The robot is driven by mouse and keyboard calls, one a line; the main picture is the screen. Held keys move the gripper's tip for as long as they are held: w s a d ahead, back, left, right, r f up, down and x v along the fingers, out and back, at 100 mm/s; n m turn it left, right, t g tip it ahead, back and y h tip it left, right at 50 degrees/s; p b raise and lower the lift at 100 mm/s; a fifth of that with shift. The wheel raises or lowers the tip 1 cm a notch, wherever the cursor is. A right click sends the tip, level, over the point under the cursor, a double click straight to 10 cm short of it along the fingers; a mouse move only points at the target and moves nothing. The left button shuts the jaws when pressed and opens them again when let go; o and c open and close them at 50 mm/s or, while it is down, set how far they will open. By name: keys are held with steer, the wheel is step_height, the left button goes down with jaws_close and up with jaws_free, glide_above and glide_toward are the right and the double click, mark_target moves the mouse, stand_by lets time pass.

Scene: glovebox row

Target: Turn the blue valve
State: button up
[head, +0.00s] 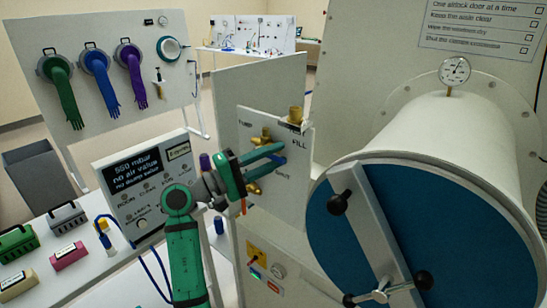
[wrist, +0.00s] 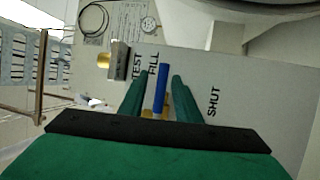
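The blue valve handle (wrist: 161,92) is a slim blue bar on the grey valve panel (wrist: 240,75), with a FILL label beside its far end and a SHUT label to the right. My gripper (wrist: 160,80) is open, with one green finger on each side of the handle. Narrow gaps show between the fingers and the bar, so I see no grip on it. In the head view my gripper (head: 266,160) reaches to the panel from the left, and only a small part of the blue handle (head: 280,158) shows between the fingers.
Brass fittings (head: 296,114) stick out of the panel near my gripper. A large drum with a blue door (head: 430,235) and a clamp bar stands close on the right. A display box (head: 145,180) stands left of my arm. A glove board (head: 105,65) is behind.

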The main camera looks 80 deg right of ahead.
steer(key=v, duration=1)
steer(key=shift+w+a, duration=0.2)
steer(key=shift+a, duration=0.1)
steer(key=shift+f, duration=0.1)
steer(key=shift+w, duration=0.1)
stand_by(0.4)
